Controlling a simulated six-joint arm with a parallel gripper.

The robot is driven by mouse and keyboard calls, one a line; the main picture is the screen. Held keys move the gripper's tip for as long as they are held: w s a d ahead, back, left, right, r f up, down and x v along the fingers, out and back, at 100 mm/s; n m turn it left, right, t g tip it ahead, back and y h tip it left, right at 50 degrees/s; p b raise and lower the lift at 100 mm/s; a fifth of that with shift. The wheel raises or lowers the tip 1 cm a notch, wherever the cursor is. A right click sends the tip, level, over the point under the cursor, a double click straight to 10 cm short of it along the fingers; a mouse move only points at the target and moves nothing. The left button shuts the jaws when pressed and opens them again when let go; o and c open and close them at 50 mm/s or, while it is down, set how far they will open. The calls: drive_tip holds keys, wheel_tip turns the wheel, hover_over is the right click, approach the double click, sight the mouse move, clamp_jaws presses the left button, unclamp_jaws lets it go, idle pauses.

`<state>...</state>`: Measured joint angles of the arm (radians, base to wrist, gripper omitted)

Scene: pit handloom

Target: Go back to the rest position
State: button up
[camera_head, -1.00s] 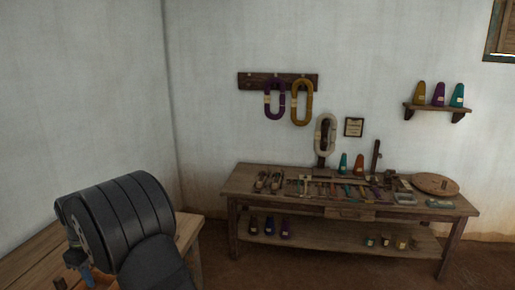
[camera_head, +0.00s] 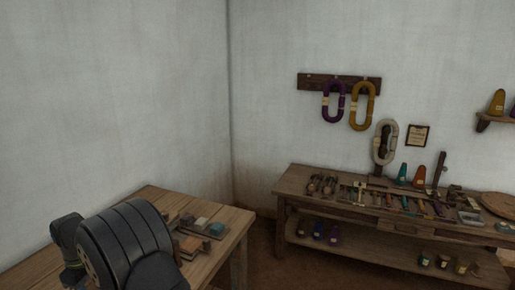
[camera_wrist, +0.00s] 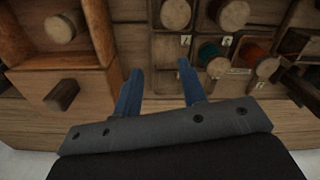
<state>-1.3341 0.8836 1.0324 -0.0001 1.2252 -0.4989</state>
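In the wrist view my gripper (camera_wrist: 158,88) shows two blue fingers spread apart, with nothing between them. Behind and beyond the fingers is a wooden front with compartments. In the head view my dark arm fills the lower left, in front of a wooden table (camera_head: 238,222); the fingers are not visible there.
The wrist view shows a wooden cabinet (camera_wrist: 150,52) with round-ended spools, including a teal one (camera_wrist: 208,52) and a red one (camera_wrist: 250,52). In the head view, small blocks (camera_head: 205,226) lie on the near table. A workbench (camera_head: 300,175) with tools stands right; bare floor lies between.

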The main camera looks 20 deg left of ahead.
drive_tip(key=f, duration=0.1)
drive_tip(key=s+a+f, duration=0.1)
drive_tip(key=f, duration=0.1)
drive_tip(key=shift+s+a+f, duration=0.2)
drive_tip(key=shift+s+a, duration=0.15)
drive_tip(key=shift+s, duration=0.05)
drive_tip(key=shift+f, duration=0.75)
